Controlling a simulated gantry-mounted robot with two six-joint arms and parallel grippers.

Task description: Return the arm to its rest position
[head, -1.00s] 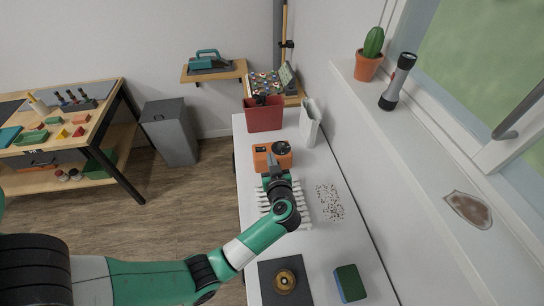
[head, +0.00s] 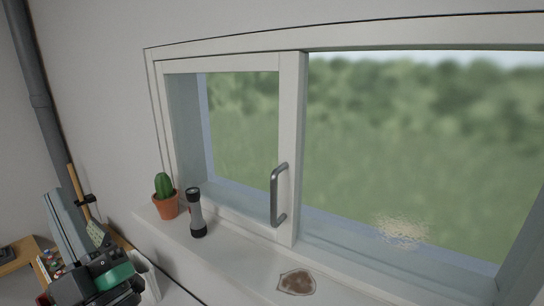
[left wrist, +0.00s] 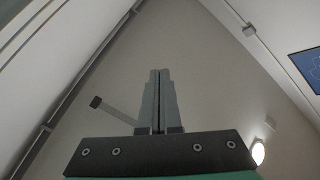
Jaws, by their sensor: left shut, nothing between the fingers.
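My left gripper (head: 52,197) is at the lower left of the head view, with its grey fingers pointing up and its black and green wrist below. In the left wrist view the two fingers of the left gripper (left wrist: 159,72) lie side by side, shut, with nothing between them. They point up at the bare ceiling and walls. The rest of the left arm is out of the head view. My right gripper is not in view.
A window sill (head: 235,268) holds a potted cactus (head: 165,200), a flashlight (head: 196,213) and a brown stain (head: 297,282). The window has a grey handle (head: 278,195) and a pale smudge (head: 402,230) on the glass. A wooden-handled tool (head: 78,190) stands by the wall pipe.

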